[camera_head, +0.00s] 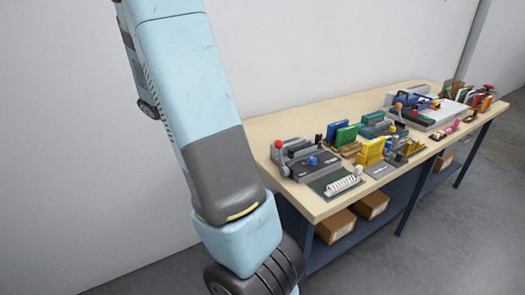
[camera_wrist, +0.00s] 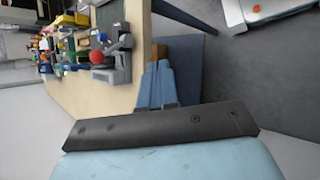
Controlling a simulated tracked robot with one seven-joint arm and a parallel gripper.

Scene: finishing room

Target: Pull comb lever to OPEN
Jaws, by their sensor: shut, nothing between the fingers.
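A grey machine (camera_head: 308,162) stands at the near left end of the workbench. It has a red ball knob (camera_head: 279,144) at its left and a blue knob (camera_head: 313,161) on its front. A white spiral comb (camera_head: 343,185) lies on a dark mat in front of it. I cannot read any OPEN marking or tell which knob belongs to the comb lever. In the wrist view, a red ball (camera_wrist: 97,57) shows on grey hardware at the bench edge. My gripper (camera_wrist: 158,66) is shut and empty, apart from that hardware. The head view does not show its fingers.
The wooden bench (camera_head: 290,127) carries several other tools, including a yellow block-like one (camera_head: 370,152) and a large grey machine (camera_head: 428,112). Cardboard boxes (camera_head: 335,226) sit on the shelf below. A plain wall stands behind. Grey floor (camera_head: 470,225) is clear in front.

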